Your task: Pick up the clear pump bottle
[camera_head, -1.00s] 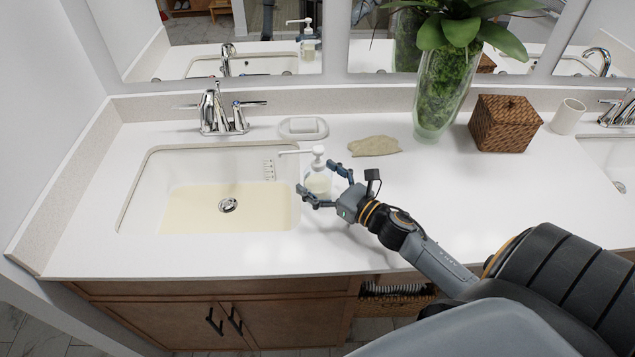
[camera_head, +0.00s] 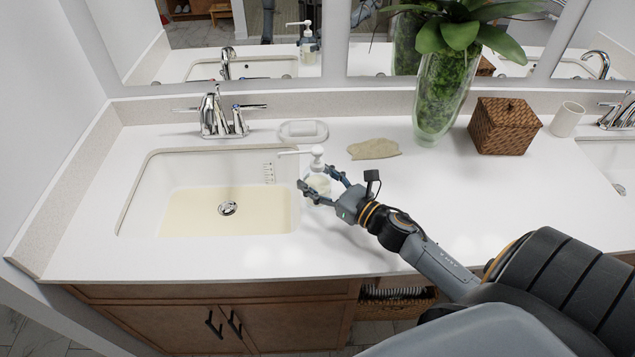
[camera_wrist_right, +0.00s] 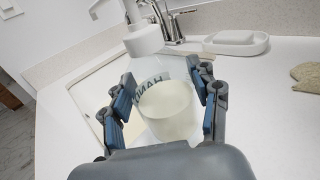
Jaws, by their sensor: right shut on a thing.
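The clear pump bottle (camera_head: 318,182) stands upright on the white counter at the right edge of the left sink. It has a white pump head and pale liquid inside. My right gripper (camera_head: 316,190) is shut on the bottle's body, one finger on each side. In the right wrist view the bottle (camera_wrist_right: 168,108) sits between the two blue finger pads of the gripper (camera_wrist_right: 165,102), with dark lettering partly showing. I cannot tell any gap between its base and the counter. My left gripper is not in view.
The sink (camera_head: 180,210) and faucet (camera_head: 218,115) lie left and behind. A soap dish (camera_head: 303,131), beige cloth (camera_head: 374,148), glass vase (camera_head: 440,100), wicker box (camera_head: 503,125) and cup (camera_head: 567,119) stand along the back. The counter's front right is clear.

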